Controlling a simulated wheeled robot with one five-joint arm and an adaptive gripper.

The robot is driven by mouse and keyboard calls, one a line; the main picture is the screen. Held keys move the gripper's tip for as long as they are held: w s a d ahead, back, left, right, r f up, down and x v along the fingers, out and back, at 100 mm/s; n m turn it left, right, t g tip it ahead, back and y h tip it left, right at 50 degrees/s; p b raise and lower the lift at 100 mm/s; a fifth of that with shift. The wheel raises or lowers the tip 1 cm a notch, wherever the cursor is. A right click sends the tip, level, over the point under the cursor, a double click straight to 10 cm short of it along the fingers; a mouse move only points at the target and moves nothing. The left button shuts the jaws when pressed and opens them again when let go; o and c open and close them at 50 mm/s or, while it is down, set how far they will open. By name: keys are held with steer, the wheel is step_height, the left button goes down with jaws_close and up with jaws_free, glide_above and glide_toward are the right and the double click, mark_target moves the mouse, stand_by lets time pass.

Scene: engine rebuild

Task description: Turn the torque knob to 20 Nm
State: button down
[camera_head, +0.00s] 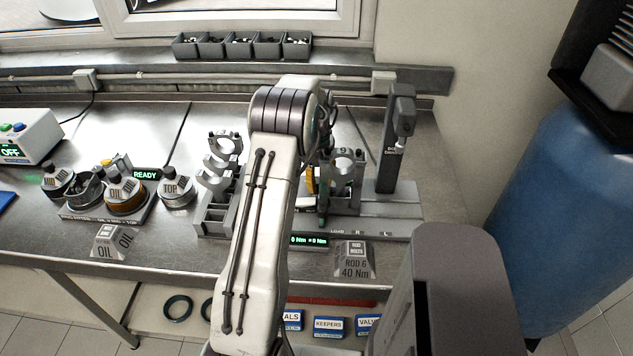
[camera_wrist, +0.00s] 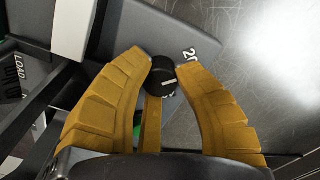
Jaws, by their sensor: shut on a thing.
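The torque knob (camera_wrist: 161,75) is a small round black knob with a white pointer line, seen in the wrist view on a grey panel. The pointer line lies slanted, toward the right in the picture. In the head view my arm hides the knob. A green display (camera_head: 309,241) there appears to read 0 Nm; its left part is hidden.
A grey tool post (camera_head: 392,140) stands right of my arm, beside a rod holder (camera_head: 345,175). Oil jars (camera_head: 122,193) stand at left, and a blue tank (camera_head: 560,200) at right.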

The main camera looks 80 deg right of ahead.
mark_target(316, 180)
steer(key=shift+a+f+n, duration=0.1)
steer(key=shift+f+n, duration=0.05)
steer(key=shift+n, duration=0.45)
steer(key=c, duration=0.9)
jaws_free()
step_height(316, 180, up, 12)
steer(key=shift+r, duration=0.1)
stand_by(0.6)
